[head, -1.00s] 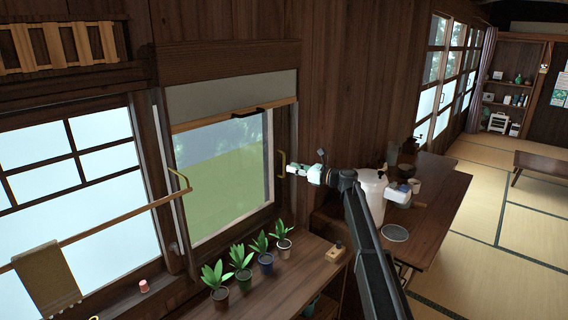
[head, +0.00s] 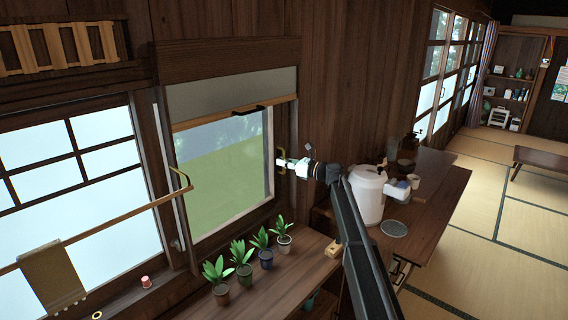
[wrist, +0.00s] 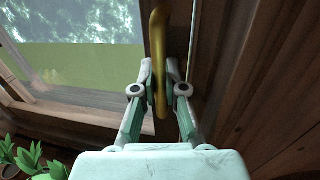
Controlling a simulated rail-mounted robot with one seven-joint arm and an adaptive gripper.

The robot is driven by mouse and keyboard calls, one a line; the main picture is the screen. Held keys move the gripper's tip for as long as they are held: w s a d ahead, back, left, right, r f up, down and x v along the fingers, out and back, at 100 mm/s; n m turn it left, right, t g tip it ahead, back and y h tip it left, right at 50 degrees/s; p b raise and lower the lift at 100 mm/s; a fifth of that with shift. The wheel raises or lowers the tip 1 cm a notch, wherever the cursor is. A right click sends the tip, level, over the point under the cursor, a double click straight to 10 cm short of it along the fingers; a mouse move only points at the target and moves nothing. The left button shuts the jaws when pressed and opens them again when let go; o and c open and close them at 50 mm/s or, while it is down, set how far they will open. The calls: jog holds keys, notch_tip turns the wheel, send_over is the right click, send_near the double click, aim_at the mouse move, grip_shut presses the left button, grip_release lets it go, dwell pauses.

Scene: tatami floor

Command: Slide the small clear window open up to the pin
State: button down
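The small clear window (head: 222,165) is in the wall left of centre in the head view, with green and sky behind its pane. Its upright brass handle (wrist: 158,45) is at the right side of the window. In the wrist view the handle stands between the fingers of my gripper (wrist: 158,75), which are drawn in close on both sides of it. My gripper (head: 282,163) is also at the handle in the head view, coming from the right. I cannot make out the pin in either view.
Several potted plants (head: 243,270) stand on the wooden counter (head: 290,275) below the window. A small wooden block (head: 333,248) sits to their right. A white container (head: 368,195) stands on the table behind my arm.

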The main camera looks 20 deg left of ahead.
jog(key=s, duration=0.2)
jog(key=s+a, duration=0.1)
jog(key=s, duration=0.2)
jog(key=s+a+b, duration=0.1)
jog(key=s, duration=0.1)
jog(key=shift+s+a, duration=0.25)
jog(key=shift+s, duration=0.1)
jog(key=shift+w, duration=0.3)
jog(key=c, duration=1.5)
grip_release()
jog(key=shift+d, duration=0.1)
jog(key=s+d, duration=0.1)
jog(key=d, duration=1)
jog(key=shift+s+d, duration=0.25)
jog(key=shift+d, duration=0.15)
